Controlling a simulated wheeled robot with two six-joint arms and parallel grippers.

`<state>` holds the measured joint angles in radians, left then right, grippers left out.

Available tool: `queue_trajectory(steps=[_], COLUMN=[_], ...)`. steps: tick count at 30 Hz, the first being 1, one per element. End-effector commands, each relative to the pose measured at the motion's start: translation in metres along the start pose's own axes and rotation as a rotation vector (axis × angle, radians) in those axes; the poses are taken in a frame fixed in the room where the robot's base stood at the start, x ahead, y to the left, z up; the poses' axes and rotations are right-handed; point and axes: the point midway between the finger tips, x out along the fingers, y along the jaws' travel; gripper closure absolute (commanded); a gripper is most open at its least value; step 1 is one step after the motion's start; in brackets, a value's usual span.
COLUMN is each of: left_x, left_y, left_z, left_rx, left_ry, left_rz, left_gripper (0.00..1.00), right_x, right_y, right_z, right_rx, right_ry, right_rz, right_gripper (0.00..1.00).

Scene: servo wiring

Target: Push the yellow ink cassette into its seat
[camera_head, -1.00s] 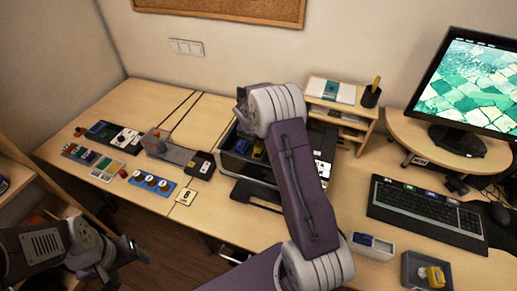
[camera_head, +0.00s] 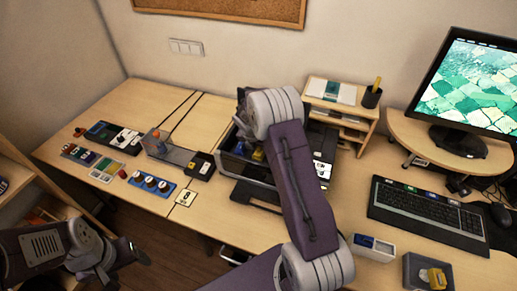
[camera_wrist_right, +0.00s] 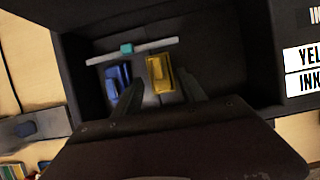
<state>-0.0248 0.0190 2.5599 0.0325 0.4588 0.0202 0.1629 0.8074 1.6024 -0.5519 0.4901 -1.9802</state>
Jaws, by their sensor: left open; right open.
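The yellow ink cassette (camera_wrist_right: 159,74) sits inside the dark printer bay in the right wrist view, to the right of a blue cassette (camera_wrist_right: 118,80). A sliver of it shows in the head view (camera_head: 258,155) beside my right arm. My right gripper (camera_wrist_right: 162,86) is open, its two fingers reaching down into the bay. The yellow cassette lies ahead of and between the fingertips; I cannot tell if they touch it. In the head view my right arm hides this gripper. My left gripper (camera_head: 138,254) is open and empty at the lower left, away from the printer.
The black printer (camera_head: 240,168) has walls around the bay. A light bar with a teal slider (camera_wrist_right: 127,48) crosses the bay behind the cassettes. A grey bin (camera_head: 412,270) with a yellow item and a white box (camera_head: 372,248) stand at the front right.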

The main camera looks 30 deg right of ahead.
Motion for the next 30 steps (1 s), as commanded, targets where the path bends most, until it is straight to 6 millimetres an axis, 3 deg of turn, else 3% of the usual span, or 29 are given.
queue_trajectory(steps=[3,9,13,20,23,30], left_x=[-0.004,-0.008,-0.009,-0.009,-0.009,-0.009], left_y=[0.000,0.000,0.000,0.000,0.000,0.000], left_z=[0.000,-0.001,-0.001,-0.001,-0.001,-0.001], left_rx=[0.000,0.000,0.000,0.000,0.000,0.000], left_ry=[0.000,0.000,0.000,0.000,0.000,0.000], left_rz=[0.000,0.000,0.000,0.000,0.000,0.000], left_gripper=[0.33,0.33,0.33,0.33,0.33,0.33], right_x=[-0.034,-0.080,-0.096,-0.102,-0.112,-0.153], right_y=[0.002,0.001,0.001,-0.001,-0.007,-0.051], right_z=[0.002,0.001,0.001,-0.004,-0.030,-0.150], right_rx=[-0.001,-0.001,0.000,0.035,0.275,1.450], right_ry=[-0.005,-0.004,-0.002,0.006,0.052,0.243], right_rz=[0.004,0.004,0.001,0.002,0.011,-0.110], right_gripper=[0.52,0.52,0.52,0.52,0.52,0.52])
